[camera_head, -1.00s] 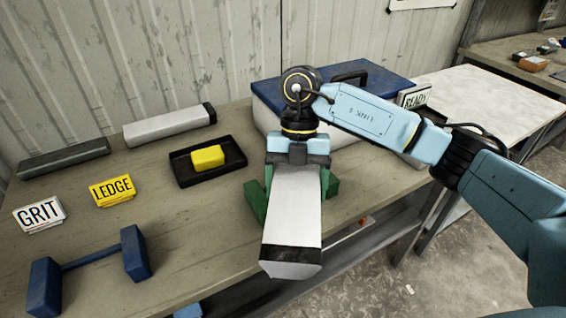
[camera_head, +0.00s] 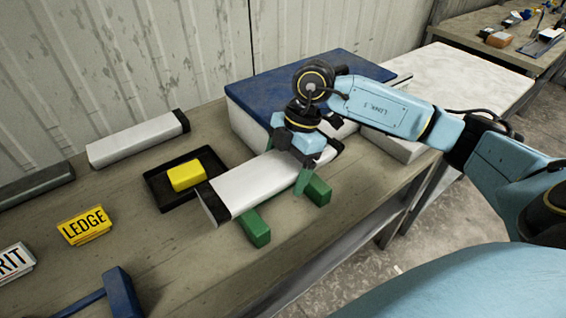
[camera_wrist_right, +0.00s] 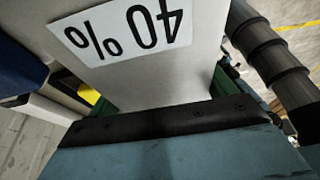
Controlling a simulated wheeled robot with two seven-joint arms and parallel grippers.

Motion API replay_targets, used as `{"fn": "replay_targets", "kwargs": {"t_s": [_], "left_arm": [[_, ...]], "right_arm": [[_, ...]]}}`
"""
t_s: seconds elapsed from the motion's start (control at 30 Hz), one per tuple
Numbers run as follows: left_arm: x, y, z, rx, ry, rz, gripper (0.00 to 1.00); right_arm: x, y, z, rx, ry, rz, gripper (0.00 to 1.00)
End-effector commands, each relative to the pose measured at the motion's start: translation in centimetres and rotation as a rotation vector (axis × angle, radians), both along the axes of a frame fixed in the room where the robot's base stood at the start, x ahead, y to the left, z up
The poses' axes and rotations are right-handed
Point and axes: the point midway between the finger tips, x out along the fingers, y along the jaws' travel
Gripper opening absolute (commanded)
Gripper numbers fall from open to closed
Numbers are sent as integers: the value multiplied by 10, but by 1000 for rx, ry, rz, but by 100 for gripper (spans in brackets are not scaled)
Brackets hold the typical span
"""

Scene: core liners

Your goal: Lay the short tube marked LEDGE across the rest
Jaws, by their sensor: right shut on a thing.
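My right gripper (camera_head: 302,165) is shut on a white tube (camera_head: 258,183) with black ends, near its far right end. The tube slants from lower left to upper right, over the green rest (camera_head: 256,228). Whether it touches the rest or hangs just above cannot be told. In the right wrist view the held tube (camera_wrist_right: 140,80) carries an upside-down "40 %" label (camera_wrist_right: 120,30); no LEDGE mark shows on it. A yellow LEDGE card (camera_head: 84,226) stands on the table at left. My left gripper is out of view.
A black tray (camera_head: 160,182) with a yellow block (camera_head: 187,175) lies just left of the held tube. Another white tube (camera_head: 135,139) and a dark grey tube (camera_head: 35,187) lie at the back. A blue-lidded box (camera_head: 255,85) stands behind. A blue stand (camera_head: 121,292) is at front left.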

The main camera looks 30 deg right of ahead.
Motion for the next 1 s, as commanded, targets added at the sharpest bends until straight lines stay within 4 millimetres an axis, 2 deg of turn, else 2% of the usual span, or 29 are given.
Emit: {"fn": "replay_targets", "kwargs": {"t_s": [0.1, 0.33, 0.57, 0.97, 1.0], "left_arm": [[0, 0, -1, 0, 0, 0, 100], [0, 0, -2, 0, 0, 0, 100], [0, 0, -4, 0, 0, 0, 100], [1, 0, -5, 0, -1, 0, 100], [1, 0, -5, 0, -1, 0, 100]], "right_arm": [[1, 1, -12, 4, -4, 2, 17], [1, 0, -26, 3, -3, 1, 17], [1, 1, -53, 3, -4, 2, 17], [1, 1, -57, 3, -6, 3, 17], [0, 0, -60, 0, -1, 4, 85]]}}
